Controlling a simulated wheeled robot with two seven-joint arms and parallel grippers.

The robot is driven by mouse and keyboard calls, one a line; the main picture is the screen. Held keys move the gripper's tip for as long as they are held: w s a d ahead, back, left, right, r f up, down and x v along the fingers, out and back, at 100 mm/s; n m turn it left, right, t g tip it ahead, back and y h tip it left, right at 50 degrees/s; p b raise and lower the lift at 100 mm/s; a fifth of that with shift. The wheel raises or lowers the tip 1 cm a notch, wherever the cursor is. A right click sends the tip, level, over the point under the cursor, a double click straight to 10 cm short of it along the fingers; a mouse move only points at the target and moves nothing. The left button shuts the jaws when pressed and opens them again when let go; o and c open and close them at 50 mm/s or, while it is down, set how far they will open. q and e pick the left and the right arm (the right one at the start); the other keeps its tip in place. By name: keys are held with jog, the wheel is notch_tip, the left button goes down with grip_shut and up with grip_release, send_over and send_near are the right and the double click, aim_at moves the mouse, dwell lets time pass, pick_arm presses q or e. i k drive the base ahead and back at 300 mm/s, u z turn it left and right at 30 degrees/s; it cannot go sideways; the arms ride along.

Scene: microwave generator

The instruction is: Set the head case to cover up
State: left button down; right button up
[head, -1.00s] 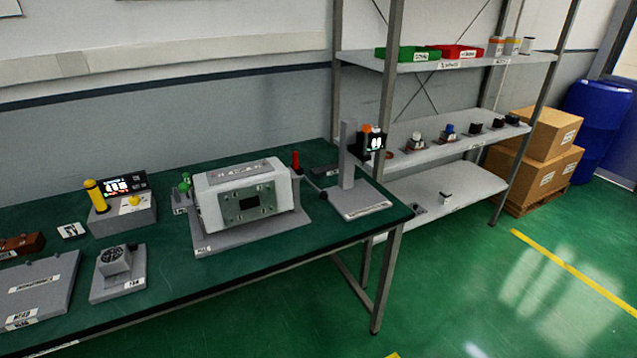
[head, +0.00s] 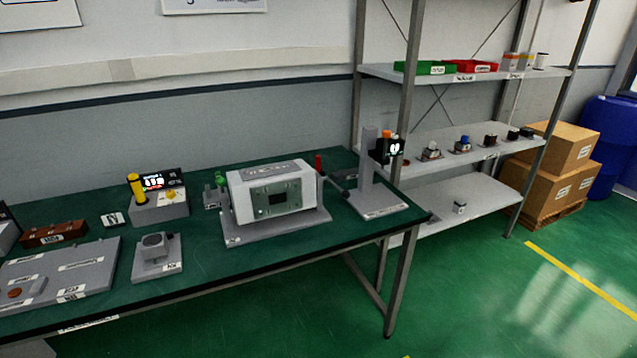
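A white box-shaped case (head: 236,199) with a dark grey-green framed panel (head: 276,198) on its front sits on a grey base plate (head: 290,231) on the green workbench. I take it to be the head case. A labelled strip lies along its top face. A red upright handle (head: 318,164) and a dark lever stand at its right side. Green knobs (head: 220,180) stand at its left. I cannot tell whether the case's cover is up or down. Neither of my grippers is in view.
A grey stand with a small display (head: 391,148) is right of the case. A fixture with a yellow cylinder (head: 137,187), a small grey block fixture (head: 157,255) and a large grey plate (head: 70,268) are left. A metal shelf rack (head: 470,187) stands behind right. Green floor is free in front.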

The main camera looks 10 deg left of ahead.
aim_at(277, 196)
jog(key=z, duration=0.15)
jog(key=i, duration=0.9)
jog(key=z, duration=0.6)
